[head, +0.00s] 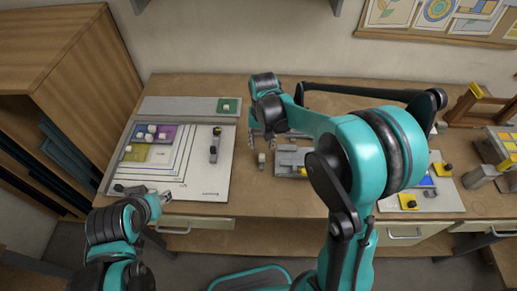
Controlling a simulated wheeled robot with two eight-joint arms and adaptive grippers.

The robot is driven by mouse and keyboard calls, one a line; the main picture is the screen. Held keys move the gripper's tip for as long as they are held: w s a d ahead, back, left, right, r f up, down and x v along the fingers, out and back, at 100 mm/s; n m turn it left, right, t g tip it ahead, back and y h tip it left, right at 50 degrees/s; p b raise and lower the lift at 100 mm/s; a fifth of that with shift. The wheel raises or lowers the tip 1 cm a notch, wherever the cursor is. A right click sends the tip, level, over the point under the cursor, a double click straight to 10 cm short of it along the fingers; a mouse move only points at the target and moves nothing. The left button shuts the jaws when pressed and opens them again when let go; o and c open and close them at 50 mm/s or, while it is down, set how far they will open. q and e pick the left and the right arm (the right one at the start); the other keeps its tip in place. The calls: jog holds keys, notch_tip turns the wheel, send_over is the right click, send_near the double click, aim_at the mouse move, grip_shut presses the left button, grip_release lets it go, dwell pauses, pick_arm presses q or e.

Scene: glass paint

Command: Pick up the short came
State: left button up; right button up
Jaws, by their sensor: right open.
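I cannot tell for certain which piece is the short came. A small upright dark piece with a pale top (214,147) stands on the right part of the white pattern board (222,185). A short grey bar (130,189) lies at the board's front left edge. My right gripper (261,141) is open, pointing down over the table, right of the board. A small pale-topped piece (261,160) stands just below it in the picture, beside a grey fixture (287,157). My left gripper (163,197) is low at the board's front edge; its jaws are too small to read.
Coloured glass panes (160,131) with small knobs lie on the board's left part. A green pane (229,106) lies behind. My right arm hides part of the table. Yellow-knobbed pieces (408,202) lie at right. A wooden cabinet (85,70) stands at left.

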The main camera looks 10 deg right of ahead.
aim_at(262, 156)
jog(key=shift+w+f, duration=0.3)
jog(key=shift+w, duration=0.1)
jog(key=shift+f, duration=0.35)
jog(key=f, duration=0.2)
jog(key=f+b, duration=0.1)
jog(key=f, duration=0.1)
jog(key=s+f+b, duration=0.1)
jog(key=f, duration=0.2)
grip_shut()
